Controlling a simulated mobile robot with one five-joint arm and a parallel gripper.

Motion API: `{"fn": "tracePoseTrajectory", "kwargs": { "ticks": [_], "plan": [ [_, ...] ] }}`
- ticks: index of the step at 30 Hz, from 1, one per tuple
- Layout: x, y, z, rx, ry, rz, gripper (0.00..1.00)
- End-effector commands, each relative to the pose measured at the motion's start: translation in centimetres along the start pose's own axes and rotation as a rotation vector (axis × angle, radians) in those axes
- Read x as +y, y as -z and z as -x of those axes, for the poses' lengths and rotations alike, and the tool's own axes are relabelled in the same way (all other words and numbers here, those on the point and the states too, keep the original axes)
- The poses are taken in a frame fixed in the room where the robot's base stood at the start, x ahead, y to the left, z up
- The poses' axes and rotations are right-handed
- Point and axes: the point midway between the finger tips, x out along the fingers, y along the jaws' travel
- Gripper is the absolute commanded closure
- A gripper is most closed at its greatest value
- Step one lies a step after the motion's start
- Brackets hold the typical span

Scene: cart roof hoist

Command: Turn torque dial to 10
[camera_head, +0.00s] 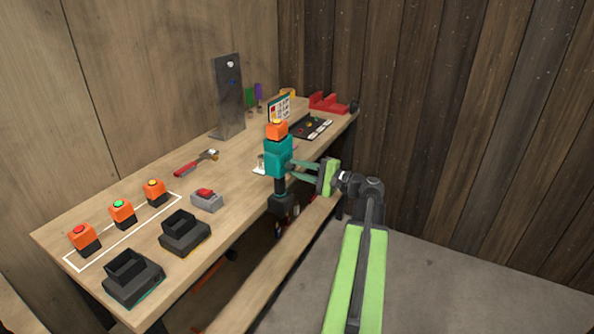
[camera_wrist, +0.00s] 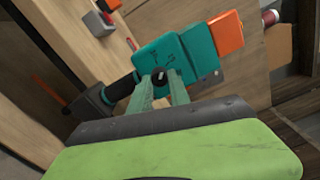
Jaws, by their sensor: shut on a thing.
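The power tool has a teal body (camera_head: 278,157) with an orange block (camera_head: 277,131) on top, a black handle and a dark foot (camera_head: 281,204). It stands upright near the front edge of the bench. In the wrist view its teal body (camera_wrist: 178,58) carries small dark markings that I cannot read. A small dark round dial (camera_wrist: 160,77) sits on the body's near face. My gripper (camera_head: 293,173) reaches it from the right. In the wrist view my fingertips (camera_wrist: 163,82) are closed around the dial. The dial's setting is too small to read.
The wooden bench (camera_head: 150,205) holds orange blocks with red (camera_head: 83,237), green (camera_head: 122,212) and yellow (camera_head: 155,191) tops. Dark docks (camera_head: 184,233), a grey box with a red top (camera_head: 206,200) and a red-handled tool (camera_head: 193,164) lie nearby. Open floor is at right.

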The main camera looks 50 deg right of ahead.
Motion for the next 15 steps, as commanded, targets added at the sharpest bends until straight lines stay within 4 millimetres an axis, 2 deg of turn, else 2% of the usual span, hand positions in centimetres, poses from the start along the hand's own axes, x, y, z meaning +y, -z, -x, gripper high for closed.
{"fn": "tracePoseTrajectory", "kwargs": {
  "ticks": [6,15],
  "plan": [
    [-0.08,-0.01,-0.01,0.0,0.002,0.185,1.0],
    [-0.08,-0.03,-0.03,0.0,0.001,0.374,1.0]
  ]
}}
